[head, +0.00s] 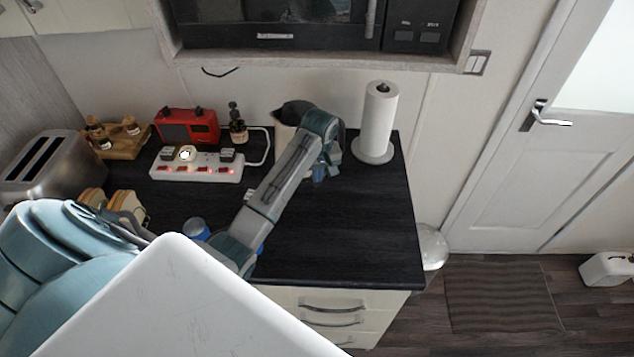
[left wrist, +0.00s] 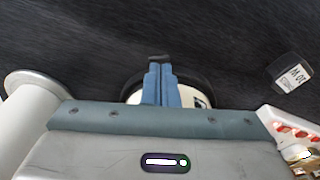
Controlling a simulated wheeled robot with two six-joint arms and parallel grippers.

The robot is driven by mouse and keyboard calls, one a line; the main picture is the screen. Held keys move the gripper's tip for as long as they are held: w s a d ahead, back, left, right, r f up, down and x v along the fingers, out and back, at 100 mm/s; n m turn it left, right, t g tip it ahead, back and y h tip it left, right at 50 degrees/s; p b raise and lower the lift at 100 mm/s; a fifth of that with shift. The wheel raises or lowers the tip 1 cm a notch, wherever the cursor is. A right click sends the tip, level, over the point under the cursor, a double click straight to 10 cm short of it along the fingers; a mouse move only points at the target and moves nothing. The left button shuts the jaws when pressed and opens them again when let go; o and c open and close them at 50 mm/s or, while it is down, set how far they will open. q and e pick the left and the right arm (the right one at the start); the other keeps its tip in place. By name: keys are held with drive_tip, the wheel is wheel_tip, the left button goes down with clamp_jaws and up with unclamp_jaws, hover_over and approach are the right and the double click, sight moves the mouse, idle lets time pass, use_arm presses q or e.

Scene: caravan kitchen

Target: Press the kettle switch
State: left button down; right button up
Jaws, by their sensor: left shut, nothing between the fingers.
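The kettle (head: 287,113), cream with a dark top, stands at the back of the dark counter (head: 375,225), mostly hidden behind my left arm. My left gripper (head: 319,174) is shut and empty, with blue fingers pointing down at the kettle's front right. In the left wrist view the closed fingers (left wrist: 160,72) overlap the kettle (left wrist: 203,101), whose pale body and dark rim show on both sides of them. A small dark piece shows just beyond the fingertips; I cannot tell whether it is the switch or whether they touch it. My right gripper is not in view.
A paper towel roll (head: 378,118) stands close right of the gripper. A lit power strip (head: 195,166), red radio (head: 187,126) and toaster (head: 50,165) are to the left. A dark labelled block (left wrist: 289,73) lies on the counter. The counter's front right is clear.

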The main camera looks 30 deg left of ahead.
use_arm(q)
drive_tip(key=shift+f, duration=0.55)
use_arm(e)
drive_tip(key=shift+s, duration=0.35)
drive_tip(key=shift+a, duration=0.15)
